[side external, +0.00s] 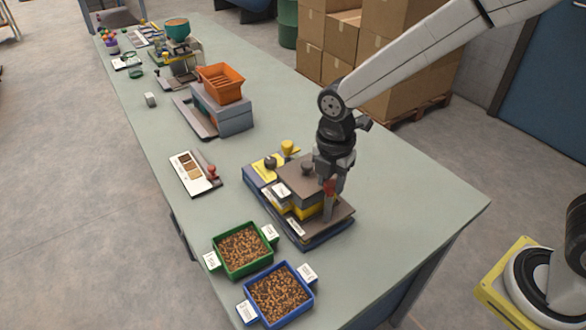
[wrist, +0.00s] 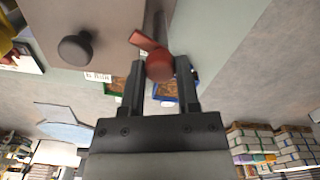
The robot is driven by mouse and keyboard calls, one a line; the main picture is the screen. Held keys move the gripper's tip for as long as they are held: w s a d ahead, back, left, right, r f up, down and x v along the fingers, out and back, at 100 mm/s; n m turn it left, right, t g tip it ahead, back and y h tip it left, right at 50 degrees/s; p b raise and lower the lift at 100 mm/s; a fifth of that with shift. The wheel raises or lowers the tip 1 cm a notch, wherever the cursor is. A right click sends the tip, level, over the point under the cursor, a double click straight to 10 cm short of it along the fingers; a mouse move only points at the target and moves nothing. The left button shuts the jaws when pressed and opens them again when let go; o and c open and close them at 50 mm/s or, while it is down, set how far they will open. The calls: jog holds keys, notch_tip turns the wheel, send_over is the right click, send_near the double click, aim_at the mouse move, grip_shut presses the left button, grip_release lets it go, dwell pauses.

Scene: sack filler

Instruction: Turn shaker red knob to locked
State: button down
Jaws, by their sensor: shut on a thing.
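The shaker (side external: 297,178) is a low brown-topped machine with yellow sides, standing on a dark blue base near the table's right end. Its red knob (wrist: 160,66) is round with a short pointer arm toward the upper left of the wrist view. In the side view the red knob (side external: 329,187) is mostly covered by the fingers. My gripper (wrist: 158,78) is shut on the red knob, one finger on each side. In the side view my gripper (side external: 331,186) reaches down at the shaker's right side. I cannot read the lock marking.
A black knob (wrist: 75,48) stands on the shaker top, close to the fingers. A yellow knob (side external: 288,147) is behind. Green (side external: 241,275) and blue (side external: 312,305) trays of brown pellets stand in front. An orange hopper (side external: 221,83) is farther back. The table right of the shaker is clear.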

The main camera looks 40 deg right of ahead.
aim_at(331, 182)
jog(key=n, duration=0.5)
dwell(0.4)
jog(key=shift+c, duration=1.6)
grip_release()
jog(key=shift+r, duration=0.1)
jog(key=shift+r, duration=3.85)
